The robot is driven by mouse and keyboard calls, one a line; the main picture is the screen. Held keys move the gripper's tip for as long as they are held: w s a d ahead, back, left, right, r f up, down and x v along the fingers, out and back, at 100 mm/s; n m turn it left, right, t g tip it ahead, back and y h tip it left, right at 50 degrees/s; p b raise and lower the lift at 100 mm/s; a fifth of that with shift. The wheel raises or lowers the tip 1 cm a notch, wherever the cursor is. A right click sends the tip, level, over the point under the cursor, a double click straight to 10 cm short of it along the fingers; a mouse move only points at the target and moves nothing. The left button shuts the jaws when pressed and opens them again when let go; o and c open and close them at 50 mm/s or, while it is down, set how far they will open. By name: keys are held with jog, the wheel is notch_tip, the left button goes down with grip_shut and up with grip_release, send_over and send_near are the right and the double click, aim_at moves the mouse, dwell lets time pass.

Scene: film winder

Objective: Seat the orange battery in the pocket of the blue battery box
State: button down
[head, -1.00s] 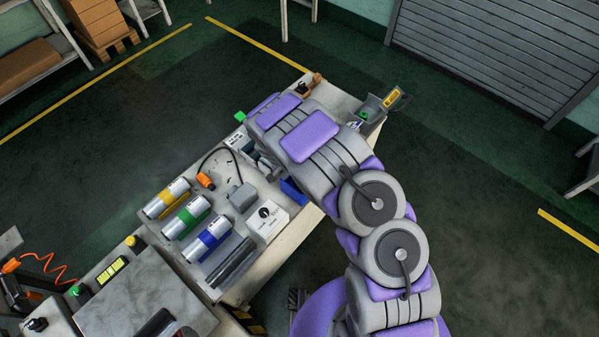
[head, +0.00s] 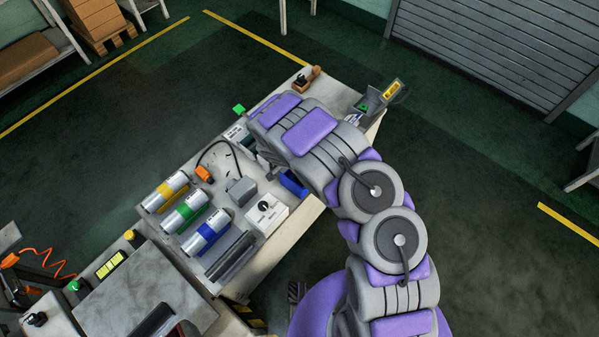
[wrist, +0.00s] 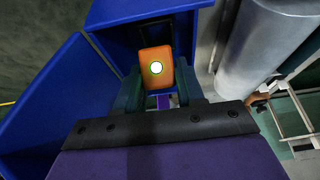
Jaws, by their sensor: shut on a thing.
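In the wrist view, the orange battery (wrist: 157,67) is held between the two dark fingers of my gripper (wrist: 158,92). Its face, with a white disc ringed in green, points up toward the camera. The blue battery box (wrist: 120,14) surrounds it at the back, and a large blue panel (wrist: 55,100) spreads out at the left. The battery is at the box opening; how deep it sits I cannot tell. In the head view, part of the blue box (head: 292,183) shows beside my arm. My gripper and the battery are hidden there under the arm.
A grey metal cylinder (wrist: 265,40) stands close at the right in the wrist view. In the head view, yellow, green and blue banded rolls (head: 188,208), a white dial box (head: 266,214) and an orange connector on a cable (head: 203,173) occupy the bench.

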jog(key=shift+f+b, duration=0.85)
jog(key=shift+f, duration=1.3)
jog(key=shift+f+b, duration=0.25)
jog(key=shift+b, duration=0.1)
jog(key=c, duration=0.7)
grip_release()
jog(key=shift+r+p, duration=0.15)
jog(key=shift+p, duration=0.55)
jog(key=shift+s+r, duration=0.1)
jog(key=shift+r, duration=0.2)
jog(key=p+v, duration=0.3)
jog(key=v, duration=1.3)
jog(key=shift+s+r+p, duration=0.2)
jog(key=shift+s+p, duration=0.2)
